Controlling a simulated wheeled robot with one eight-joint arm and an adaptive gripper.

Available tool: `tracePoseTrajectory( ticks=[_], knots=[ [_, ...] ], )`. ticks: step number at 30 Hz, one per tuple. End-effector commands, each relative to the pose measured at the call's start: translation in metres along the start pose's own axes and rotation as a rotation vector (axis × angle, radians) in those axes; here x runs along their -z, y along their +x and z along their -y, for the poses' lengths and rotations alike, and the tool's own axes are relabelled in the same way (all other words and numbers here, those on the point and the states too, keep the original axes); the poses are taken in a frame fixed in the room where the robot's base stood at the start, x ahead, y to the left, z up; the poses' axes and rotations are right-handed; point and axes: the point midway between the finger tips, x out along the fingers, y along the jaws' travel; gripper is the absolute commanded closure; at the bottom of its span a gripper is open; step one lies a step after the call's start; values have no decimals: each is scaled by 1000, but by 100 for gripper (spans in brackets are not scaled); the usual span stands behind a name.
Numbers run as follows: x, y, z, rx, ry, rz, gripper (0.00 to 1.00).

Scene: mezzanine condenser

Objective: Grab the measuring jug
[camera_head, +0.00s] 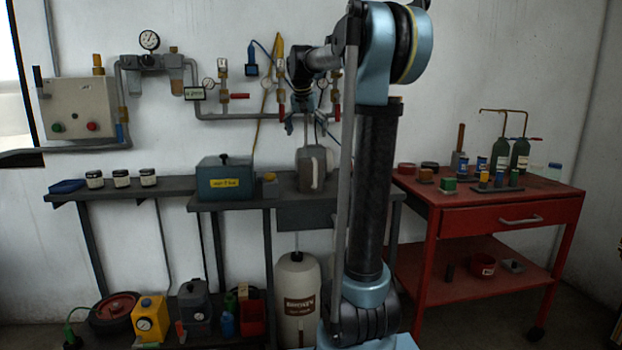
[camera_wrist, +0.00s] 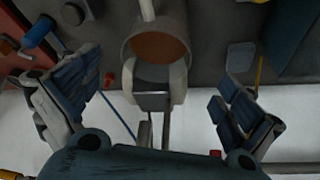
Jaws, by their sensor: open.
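The measuring jug (camera_head: 311,168) is a grey vessel with a pale handle on its right side, standing on the dark bench top. In the wrist view the jug (camera_wrist: 133,52) shows from above, with a round rim and brown contents. My gripper (camera_head: 305,115) is above the jug in the head view, pointing down. In the wrist view my gripper (camera_wrist: 157,95) is open, with its two fingers spread wide on either side of the jug's lower part in the picture. No finger is visibly touching the jug. The exact height gap is hard to tell.
A blue-grey box (camera_head: 224,182) stands left of the jug, with several small jars further left. A wall pipe (camera_head: 240,117) with valves and gauges runs behind my arm. A red cart (camera_head: 480,220) with bottles and blocks stands to the right. A white canister (camera_head: 298,300) stands below.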

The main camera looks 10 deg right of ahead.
Motion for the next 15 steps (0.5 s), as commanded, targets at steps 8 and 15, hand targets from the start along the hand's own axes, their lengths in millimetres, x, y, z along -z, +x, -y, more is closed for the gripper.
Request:
tracePoseTrajectory(
  ticks=[8, 15],
  knots=[
    [0, 51, -1, -1, 0, 0, 0],
    [0, 80, -1, 0, 0, 0, 0]
  ],
)
